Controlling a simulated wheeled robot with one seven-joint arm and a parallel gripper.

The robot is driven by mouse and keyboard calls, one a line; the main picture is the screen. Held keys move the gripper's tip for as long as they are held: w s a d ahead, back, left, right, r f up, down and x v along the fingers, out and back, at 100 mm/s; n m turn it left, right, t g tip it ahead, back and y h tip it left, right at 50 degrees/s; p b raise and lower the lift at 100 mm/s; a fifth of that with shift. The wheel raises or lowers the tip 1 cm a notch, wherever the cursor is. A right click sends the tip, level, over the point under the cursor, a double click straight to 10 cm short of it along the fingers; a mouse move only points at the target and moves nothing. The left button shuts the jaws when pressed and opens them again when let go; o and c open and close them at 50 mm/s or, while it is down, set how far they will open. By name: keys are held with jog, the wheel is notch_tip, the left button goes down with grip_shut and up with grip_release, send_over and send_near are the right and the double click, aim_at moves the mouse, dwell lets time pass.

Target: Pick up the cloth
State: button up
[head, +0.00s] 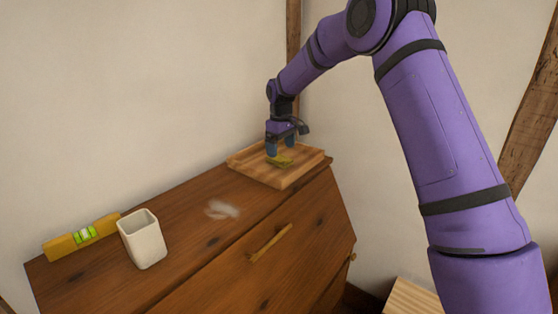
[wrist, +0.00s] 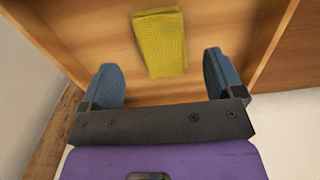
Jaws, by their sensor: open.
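The cloth (wrist: 160,44) is yellow, folded into a small rectangle.
The wooden tray (head: 244,168) stands on the right end of a dark wooden dresser (head: 180,245), near the wall. A whitish smear (head: 222,210) marks the dresser top. A white cup (head: 143,240) and a yellow spirit level (head: 72,240) stand at the left. The top between is clear.

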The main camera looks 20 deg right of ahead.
aim_at(281, 155)
jog(key=shift+s+f, duration=0.15)
jog(key=shift+f, duration=0.85)
jog(key=shift+s+f, duration=0.1)
jog(key=shift+f, duration=0.85)
jog(key=shift+c, duration=0.4)
jog(key=c, duration=0.9)
jog(key=shift+r, duration=0.15)
jog(key=shift+r, duration=1.8)
jog(key=s, duration=1)
jog(key=s+r, duration=0.1)
jog(key=s, duration=0.5)
jog(key=shift+a+r, duration=0.1)
jog(key=shift+a, duration=0.2)
